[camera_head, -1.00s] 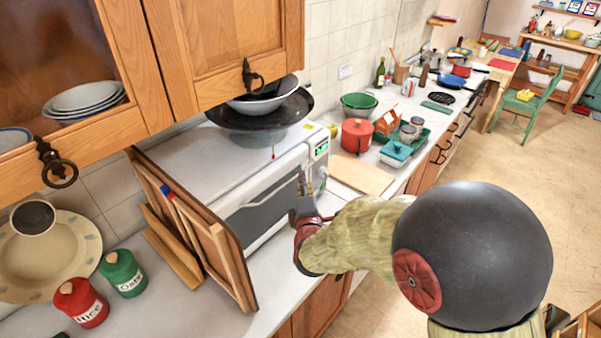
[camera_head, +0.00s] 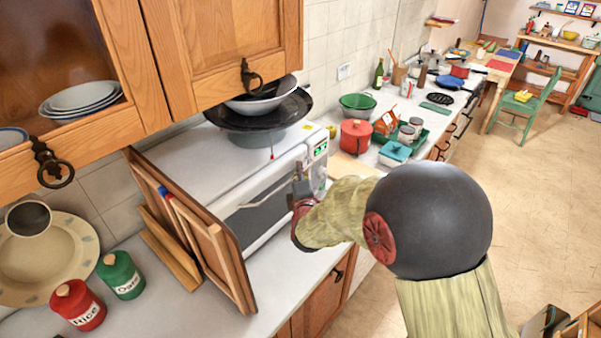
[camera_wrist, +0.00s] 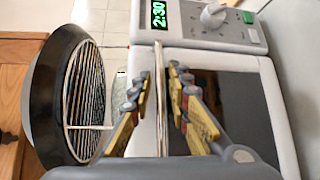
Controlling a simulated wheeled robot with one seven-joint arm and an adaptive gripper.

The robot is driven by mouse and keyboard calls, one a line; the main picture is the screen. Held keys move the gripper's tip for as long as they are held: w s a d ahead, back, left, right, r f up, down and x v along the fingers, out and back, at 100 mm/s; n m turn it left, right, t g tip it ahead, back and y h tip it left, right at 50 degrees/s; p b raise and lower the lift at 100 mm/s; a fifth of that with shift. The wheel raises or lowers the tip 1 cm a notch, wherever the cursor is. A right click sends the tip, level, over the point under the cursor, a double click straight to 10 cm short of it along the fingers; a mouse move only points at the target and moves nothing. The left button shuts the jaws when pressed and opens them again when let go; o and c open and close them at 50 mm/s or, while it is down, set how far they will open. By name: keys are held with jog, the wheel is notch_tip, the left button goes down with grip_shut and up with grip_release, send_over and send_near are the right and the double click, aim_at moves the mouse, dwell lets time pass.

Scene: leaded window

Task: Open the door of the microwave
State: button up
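The white microwave (camera_head: 262,165) stands on the counter with a dark window in its door (camera_head: 262,222). The door looks closed. A long pale handle (camera_head: 262,194) runs along the door's upper part; in the wrist view the handle (camera_wrist: 160,75) runs up the picture. My gripper (camera_head: 301,182) is at the handle's right end in the head view. In the wrist view the two fingers of my gripper (camera_wrist: 160,90) are apart, one on each side of the handle, with gaps visible. The green display (camera_wrist: 159,14) reads 2:30, beside a knob (camera_wrist: 213,15).
A dark wok (camera_head: 262,118) with bowls rests on top of the microwave. Wooden boards (camera_head: 205,235) lean close to its left side. A cupboard (camera_head: 215,50) hangs above. A red pot (camera_head: 355,135) stands to the right.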

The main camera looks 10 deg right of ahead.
grip_shut()
dwell(0.6)
